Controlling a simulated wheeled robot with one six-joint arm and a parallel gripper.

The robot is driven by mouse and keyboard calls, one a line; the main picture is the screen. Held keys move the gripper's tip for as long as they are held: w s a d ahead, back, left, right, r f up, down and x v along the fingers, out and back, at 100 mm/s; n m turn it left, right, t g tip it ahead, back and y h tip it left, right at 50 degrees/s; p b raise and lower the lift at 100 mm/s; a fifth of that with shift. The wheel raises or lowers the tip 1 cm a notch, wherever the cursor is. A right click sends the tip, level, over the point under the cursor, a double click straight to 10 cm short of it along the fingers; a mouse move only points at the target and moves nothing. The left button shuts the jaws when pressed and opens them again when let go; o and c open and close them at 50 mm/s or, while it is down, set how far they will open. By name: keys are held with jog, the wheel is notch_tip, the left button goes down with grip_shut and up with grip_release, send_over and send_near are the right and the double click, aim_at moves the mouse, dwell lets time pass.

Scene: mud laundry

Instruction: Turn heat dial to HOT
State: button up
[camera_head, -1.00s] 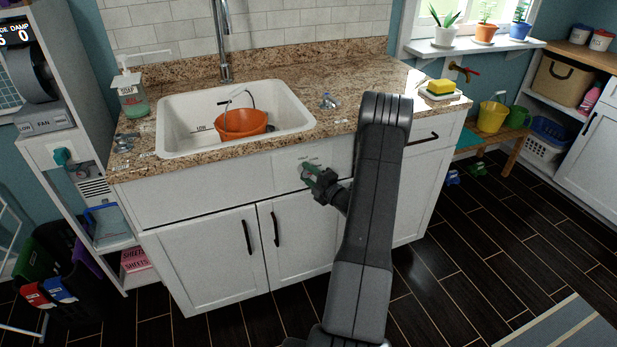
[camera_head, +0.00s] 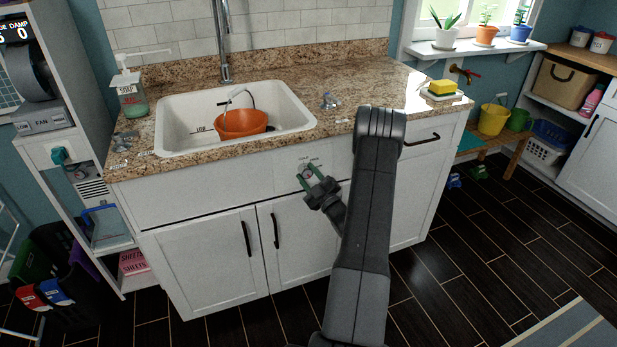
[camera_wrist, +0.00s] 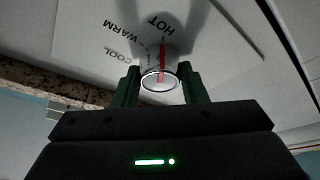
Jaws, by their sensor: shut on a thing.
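The heat dial (camera_wrist: 160,80) is a small round knob with a red pointer line, on a white panel marked COOL, WARM and HOT. In the wrist view the red line points toward the HOT label (camera_wrist: 160,24). My gripper (camera_wrist: 158,82) has its two green fingers on either side of the dial, shut on it. In the head view, my gripper (camera_head: 318,178) reaches the panel (camera_head: 318,165) on the cabinet front below the counter, and the dial (camera_head: 307,172) shows small between the fingers.
The granite counter (camera_head: 300,95) overhangs just above the panel. Cabinet doors with black handles (camera_head: 247,238) are below.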

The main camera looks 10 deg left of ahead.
jog(key=shift+m, duration=0.3)
jog(key=o, duration=1)
jog(key=shift+d+f, duration=0.1)
jog(key=b+v, duration=0.1)
jog(key=v, duration=1.2)
jog(key=shift+s+d+f, duration=0.1)
jog(key=shift+s+d, duration=0.1)
jog(key=shift+s, duration=0.1)
jog(key=shift+a, duration=0.1)
jog(key=p+x, duration=0.1)
jog(key=x, duration=1.3)
